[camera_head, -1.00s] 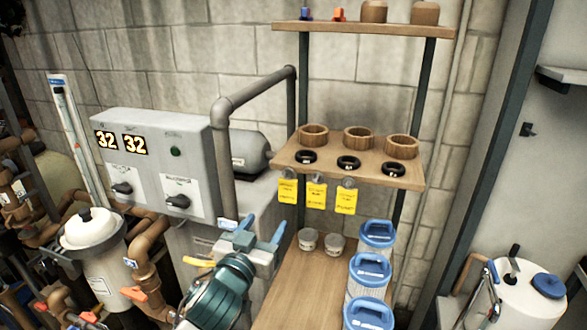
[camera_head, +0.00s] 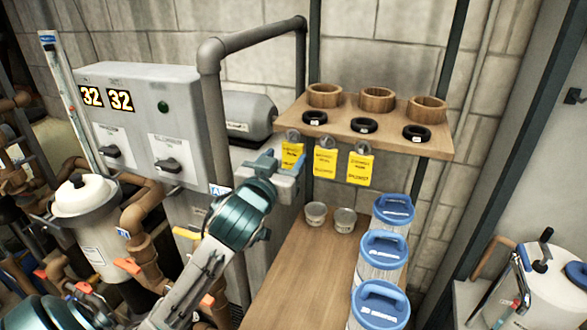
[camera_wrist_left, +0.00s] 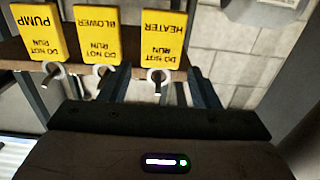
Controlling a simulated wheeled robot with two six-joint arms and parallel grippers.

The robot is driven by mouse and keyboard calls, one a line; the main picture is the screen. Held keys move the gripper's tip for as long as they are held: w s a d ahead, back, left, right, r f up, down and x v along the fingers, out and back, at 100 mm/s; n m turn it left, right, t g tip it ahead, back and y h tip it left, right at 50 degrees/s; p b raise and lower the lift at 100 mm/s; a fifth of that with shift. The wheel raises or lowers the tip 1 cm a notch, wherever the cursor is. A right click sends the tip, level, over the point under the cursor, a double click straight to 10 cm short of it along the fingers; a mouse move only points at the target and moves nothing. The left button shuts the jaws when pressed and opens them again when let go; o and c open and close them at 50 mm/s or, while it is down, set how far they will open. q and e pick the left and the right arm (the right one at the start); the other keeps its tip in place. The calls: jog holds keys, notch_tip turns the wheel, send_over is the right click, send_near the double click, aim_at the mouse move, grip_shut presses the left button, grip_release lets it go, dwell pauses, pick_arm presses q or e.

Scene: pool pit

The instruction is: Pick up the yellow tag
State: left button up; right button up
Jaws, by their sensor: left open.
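Three yellow tags hang in a row from hooks at the shelf's front edge: the left tag (camera_head: 292,155), the middle tag (camera_head: 325,164) and the right tag (camera_head: 360,168). In the left wrist view they appear upside down, reading PUMP (camera_wrist_left: 36,32), BLOWER (camera_wrist_left: 97,35) and HEATER (camera_wrist_left: 164,36). My left gripper (camera_head: 282,164) is open and empty, close by the left tag and just below it. In the wrist view, the HEATER tag and its hook show beyond the gap between its fingers (camera_wrist_left: 160,88). My right gripper is out of view.
The wooden shelf (camera_head: 440,146) carries wooden rings and black rings above the tags. Below, a wooden bench (camera_head: 300,275) holds two small tubs and blue-lidded filter cartridges (camera_head: 384,250). A grey control box (camera_head: 135,130) and an upright pipe (camera_head: 210,110) stand left of the tags.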

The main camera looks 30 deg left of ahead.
aim_at(292, 147)
pick_arm(q)
jog(key=shift+w+b, duration=0.2)
jog(key=shift+b, duration=0.55)
jog(key=shift+w+a, duration=0.1)
jog(key=shift+w, duration=0.1)
jog(key=x, duration=0.1)
jog(key=p+x, duration=0.1)
jog(key=x, duration=0.1)
jog(key=p+x, duration=0.1)
jog(key=shift+w+a+r, duration=0.1)
jog(key=shift+w+r, duration=0.15)
jog(key=shift+w, duration=0.1)
jog(key=shift+w+f, duration=0.1)
jog(key=shift+w, duration=0.2)
jog(key=shift+s, duration=0.1)
jog(key=c, duration=0.7)
jog(key=shift+c, duration=0.2)
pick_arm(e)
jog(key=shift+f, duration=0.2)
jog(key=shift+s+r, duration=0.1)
